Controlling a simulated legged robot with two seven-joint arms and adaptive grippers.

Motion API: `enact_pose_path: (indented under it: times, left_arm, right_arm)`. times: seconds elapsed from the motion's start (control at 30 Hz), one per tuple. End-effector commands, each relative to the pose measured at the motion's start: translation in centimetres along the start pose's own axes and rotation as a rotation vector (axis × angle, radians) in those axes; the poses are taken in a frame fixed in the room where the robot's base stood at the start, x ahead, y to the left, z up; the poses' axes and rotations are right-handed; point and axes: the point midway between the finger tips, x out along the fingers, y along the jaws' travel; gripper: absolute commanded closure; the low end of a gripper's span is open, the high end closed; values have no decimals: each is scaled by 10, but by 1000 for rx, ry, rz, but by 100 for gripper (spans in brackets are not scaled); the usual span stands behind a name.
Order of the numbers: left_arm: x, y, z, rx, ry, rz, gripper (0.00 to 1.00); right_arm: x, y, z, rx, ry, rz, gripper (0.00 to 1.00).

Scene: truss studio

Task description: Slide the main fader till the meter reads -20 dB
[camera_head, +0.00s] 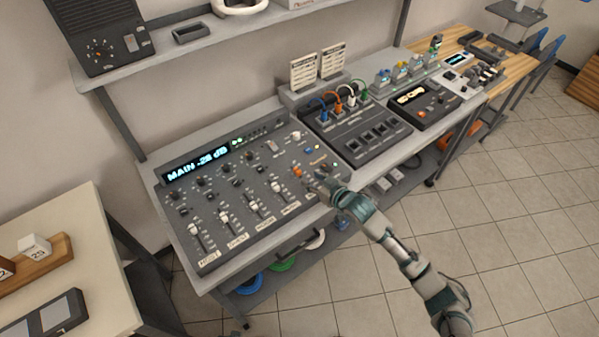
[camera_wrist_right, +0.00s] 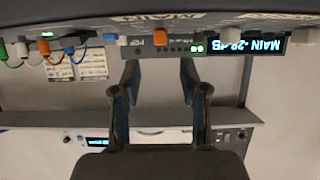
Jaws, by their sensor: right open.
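The grey mixer console (camera_head: 250,232) stands on the bench. Its display (camera_head: 196,164) reads MAIN -28 dB. It shows upside down in the right wrist view (camera_wrist_right: 259,46). The main fader has an orange cap (camera_head: 297,171), which stands beyond the fingertips in the right wrist view (camera_wrist_right: 160,37), beside an upside-down MAIN label. My right gripper (camera_head: 314,181) is over the right part of the console, just right of the orange cap. Its two fingers (camera_wrist_right: 158,70) are apart with nothing between them. Contact with the cap cannot be seen. My left gripper is not in view.
White-capped faders (camera_head: 223,215) stand in a row left of the main fader, with knobs behind them. A patch panel with coloured cables (camera_head: 350,100) stands to the right. A shelf (camera_head: 190,40) runs above the console's back. Tiled floor (camera_head: 500,220) lies open in front.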

Motion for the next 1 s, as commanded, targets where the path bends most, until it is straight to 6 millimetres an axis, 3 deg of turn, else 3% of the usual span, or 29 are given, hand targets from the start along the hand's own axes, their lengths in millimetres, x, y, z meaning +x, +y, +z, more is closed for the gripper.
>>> enact_pose_path:
  times: [0.1,0.33,0.5,0.77,0.93,0.97,1.0]
  left_arm:
    - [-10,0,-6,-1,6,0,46]
    - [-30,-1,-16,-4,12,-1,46]
    - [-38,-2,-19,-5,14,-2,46]
    - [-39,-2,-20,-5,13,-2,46]
    - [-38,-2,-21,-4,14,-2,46]
    - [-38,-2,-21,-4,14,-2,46]
    - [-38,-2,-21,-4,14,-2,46]
  right_arm:
    - [30,0,1,1,0,0,56]
    - [67,0,2,1,-1,0,56]
    - [78,0,0,0,1,0,56]
    - [79,0,0,0,1,0,56]
    - [79,0,0,0,0,1,94]
    - [79,0,0,0,0,1,100]
    - [79,0,0,0,0,1,100]
